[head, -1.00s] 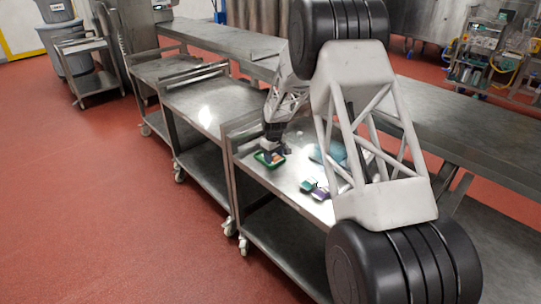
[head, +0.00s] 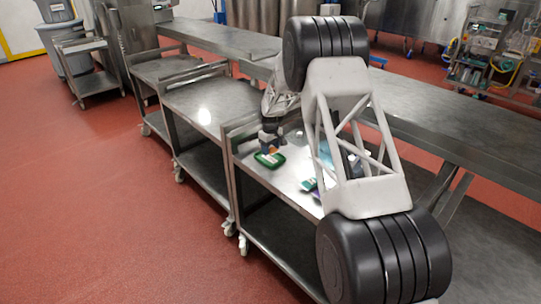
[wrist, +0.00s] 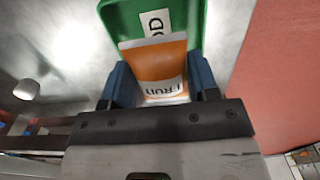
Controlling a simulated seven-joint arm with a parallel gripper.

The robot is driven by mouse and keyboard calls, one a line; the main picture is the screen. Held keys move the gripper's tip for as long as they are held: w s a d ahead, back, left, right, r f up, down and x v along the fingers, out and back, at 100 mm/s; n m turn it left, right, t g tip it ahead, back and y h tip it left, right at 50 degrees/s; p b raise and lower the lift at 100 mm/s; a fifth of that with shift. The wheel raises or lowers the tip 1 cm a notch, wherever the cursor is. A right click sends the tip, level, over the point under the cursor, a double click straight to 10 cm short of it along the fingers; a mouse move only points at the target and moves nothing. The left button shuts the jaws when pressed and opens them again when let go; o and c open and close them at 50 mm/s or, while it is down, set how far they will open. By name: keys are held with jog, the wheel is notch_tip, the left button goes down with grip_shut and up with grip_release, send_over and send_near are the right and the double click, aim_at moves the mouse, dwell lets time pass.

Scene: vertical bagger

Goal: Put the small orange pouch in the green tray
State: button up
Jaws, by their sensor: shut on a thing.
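The small orange pouch (wrist: 160,65), orange and white with printed lettering, stands between the blue fingers of my gripper (wrist: 160,85) in the wrist view. My gripper is shut on it. The green tray (wrist: 118,18) lies beyond the pouch in the wrist view, which hides part of it; a white label with dark letters shows there. In the head view the green tray (head: 270,160) is on the steel cart, and my gripper (head: 268,147) is at its far edge, seemingly above the surface. The exact height gap between pouch and tray cannot be told.
Green and purple packs (head: 310,185) lie on the cart right of the tray, partly behind my arm. A light blue item (head: 326,155) is also partly hidden. The steel cart (head: 250,178) has a raised rail at its left end. A long steel bench stands behind.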

aim_at(271, 159)
jog(key=shift+f, duration=1.7)
jog(key=shift+f, duration=0.1)
jog(key=o, duration=0.7)
notch_tip(271, 159, up, 12)
jog(key=shift+r, duration=0.1)
